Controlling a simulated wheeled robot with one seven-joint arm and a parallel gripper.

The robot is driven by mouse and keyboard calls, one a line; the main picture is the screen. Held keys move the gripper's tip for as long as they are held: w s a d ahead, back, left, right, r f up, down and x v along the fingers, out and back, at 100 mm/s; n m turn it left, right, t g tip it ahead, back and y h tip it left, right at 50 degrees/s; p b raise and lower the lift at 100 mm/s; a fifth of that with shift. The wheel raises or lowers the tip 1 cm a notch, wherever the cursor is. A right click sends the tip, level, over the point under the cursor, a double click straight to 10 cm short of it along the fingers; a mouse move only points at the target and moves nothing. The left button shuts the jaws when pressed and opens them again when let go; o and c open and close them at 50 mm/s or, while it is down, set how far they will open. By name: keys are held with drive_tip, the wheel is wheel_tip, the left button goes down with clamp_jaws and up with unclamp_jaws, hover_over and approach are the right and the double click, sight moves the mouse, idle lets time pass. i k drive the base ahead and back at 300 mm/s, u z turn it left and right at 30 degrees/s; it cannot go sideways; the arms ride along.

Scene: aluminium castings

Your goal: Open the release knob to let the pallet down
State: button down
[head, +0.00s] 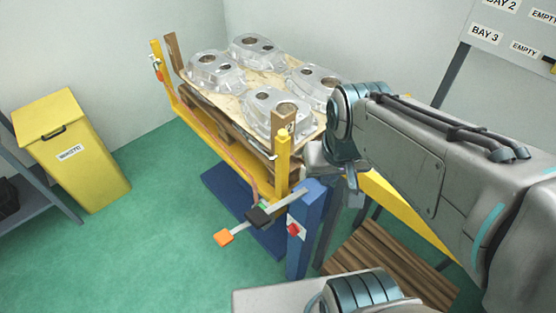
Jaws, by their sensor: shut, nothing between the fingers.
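The pallet (196,101), topped by a pale board, carries several aluminium castings (275,112) and sits raised between the yellow posts of a lift frame. A red knob (293,230) shows on a white plate on the blue post (308,215) at the near end; it looks like the release knob. My gripper (352,186) hangs above and to the right of this knob, apart from it in the picture. It is small and partly hidden by my wrist, and its fingers look shut and empty.
An orange pedal or handle (223,237) sticks out left of the blue post, by a black block (259,216). A yellow waste bin (75,160) stands at left, beside a grey shelf (30,180). A slatted wooden pallet (385,262) lies at right. Green floor is clear at front left.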

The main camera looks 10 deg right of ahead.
sight(293, 228)
drive_tip(key=u, duration=1.05)
drive_tip(key=k, duration=0.85)
drive_tip(key=z, duration=0.35)
